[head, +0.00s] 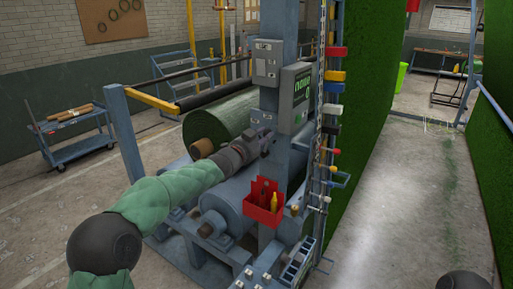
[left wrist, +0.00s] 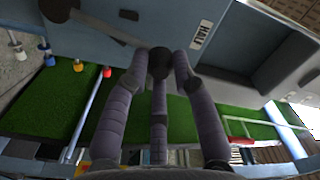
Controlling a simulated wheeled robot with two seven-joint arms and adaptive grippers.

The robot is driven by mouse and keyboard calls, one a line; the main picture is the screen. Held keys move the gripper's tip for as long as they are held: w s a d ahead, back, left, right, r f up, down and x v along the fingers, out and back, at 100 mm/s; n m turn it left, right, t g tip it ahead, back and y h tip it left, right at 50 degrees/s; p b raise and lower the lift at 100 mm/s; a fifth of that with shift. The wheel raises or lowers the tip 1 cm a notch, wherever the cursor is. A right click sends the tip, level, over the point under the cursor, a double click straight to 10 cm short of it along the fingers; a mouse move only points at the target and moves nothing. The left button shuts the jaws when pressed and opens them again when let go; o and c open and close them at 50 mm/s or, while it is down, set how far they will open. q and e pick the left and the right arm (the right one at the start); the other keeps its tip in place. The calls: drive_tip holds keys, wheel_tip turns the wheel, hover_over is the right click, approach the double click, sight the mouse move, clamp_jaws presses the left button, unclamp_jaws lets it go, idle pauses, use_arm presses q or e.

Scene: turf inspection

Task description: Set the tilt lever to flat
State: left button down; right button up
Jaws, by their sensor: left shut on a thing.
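The tilt lever (left wrist: 108,28) shows in the left wrist view as a grey bar running from a dark round pivot at the upper left to a black knob (left wrist: 159,60). My left gripper (left wrist: 158,75) has its fingers closed around this knob. A white label (left wrist: 201,35) reading "HALF" is on the blue-grey steel close to the knob, on its right. In the head view my left gripper (head: 262,142) is at the machine's blue-grey post, below the grey control boxes, and the lever is hidden behind it. My right gripper is not in view.
A red bin (head: 263,203) with tools hangs on the post just below my left gripper. A display box (head: 294,97) is above it. A green turf roll (head: 222,118) lies behind my forearm. Open floor (head: 400,215) lies to the right.

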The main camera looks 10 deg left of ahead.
use_arm(q)
drive_tip(key=shift+s+d+f+m+b, duration=0.15)
drive_tip(key=shift+d+f+m+b, duration=0.1)
drive_tip(key=shift+d+m+b, duration=0.45)
drive_tip(key=shift+s+d+f+m+b, duration=0.25)
drive_tip(key=shift+m+b, duration=0.25)
drive_tip(key=shift+b, duration=0.45)
drive_tip(key=shift+s+d+f+m+b, duration=0.1)
drive_tip(key=shift+d+f+m+b, duration=0.1)
drive_tip(key=shift+d+m+b, duration=0.5)
drive_tip(key=shift+a, duration=0.2)
drive_tip(key=c, duration=1)
unclamp_jaws()
drive_tip(key=shift+s+r, duration=0.1)
drive_tip(key=v, duration=1.1)
drive_tip(key=shift+s+a, duration=0.15)
drive_tip(key=shift+s, duration=0.25)
